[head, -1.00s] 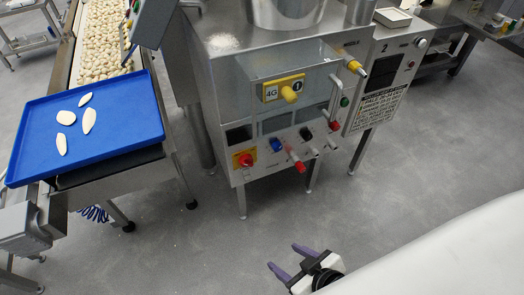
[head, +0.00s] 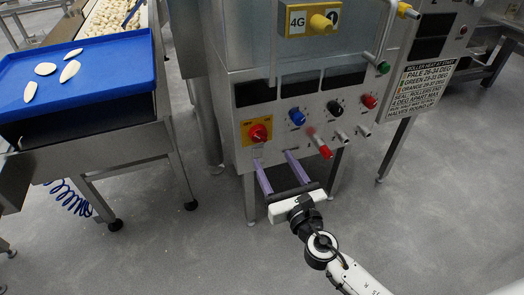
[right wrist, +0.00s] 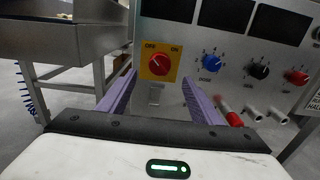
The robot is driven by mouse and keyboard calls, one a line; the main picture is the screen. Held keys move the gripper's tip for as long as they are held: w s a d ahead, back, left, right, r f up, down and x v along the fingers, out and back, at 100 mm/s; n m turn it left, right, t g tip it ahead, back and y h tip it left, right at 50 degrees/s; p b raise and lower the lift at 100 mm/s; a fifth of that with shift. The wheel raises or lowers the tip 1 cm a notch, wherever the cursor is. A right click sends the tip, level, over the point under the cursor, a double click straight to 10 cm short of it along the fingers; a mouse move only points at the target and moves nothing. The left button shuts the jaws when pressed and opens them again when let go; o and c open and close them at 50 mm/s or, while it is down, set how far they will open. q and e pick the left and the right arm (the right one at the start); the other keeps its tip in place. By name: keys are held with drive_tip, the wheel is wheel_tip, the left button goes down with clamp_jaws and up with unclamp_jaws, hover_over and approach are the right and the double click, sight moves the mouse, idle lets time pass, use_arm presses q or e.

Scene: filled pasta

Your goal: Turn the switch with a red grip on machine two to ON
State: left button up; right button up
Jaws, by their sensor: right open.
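The switch with a red grip (head: 258,132) sits on a yellow plate at the lower left of the steel machine's front panel. It also shows in the right wrist view (right wrist: 160,64), with OFF at the plate's upper left and ON at its upper right. The grip looks slanted, but its exact setting is hard to read. My right gripper (head: 274,160) is open and empty. In the head view its purple fingers point at the panel just below the switch. In the right wrist view the switch appears between and above the fingertips (right wrist: 159,78). My left gripper is not in view.
To the switch's right are a blue knob (head: 297,117), a black knob (head: 334,108), a red knob (head: 369,101) and a red-tipped lever (head: 325,151). A yellow tag (head: 312,21) marked 4G and 1 hangs above. A blue tray (head: 85,67) stands left.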

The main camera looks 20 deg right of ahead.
sight(261, 137)
drive_tip(key=w+b, duration=0.1)
drive_tip(key=w, duration=0.9)
drive_tip(key=shift+a, duration=0.15)
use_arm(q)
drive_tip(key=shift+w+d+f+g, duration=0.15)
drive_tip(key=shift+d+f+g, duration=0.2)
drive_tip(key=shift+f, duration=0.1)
use_arm(e)
drive_tip(key=shift+r, duration=0.1)
drive_tip(key=shift+c, duration=0.3)
drive_tip(key=c, duration=1)
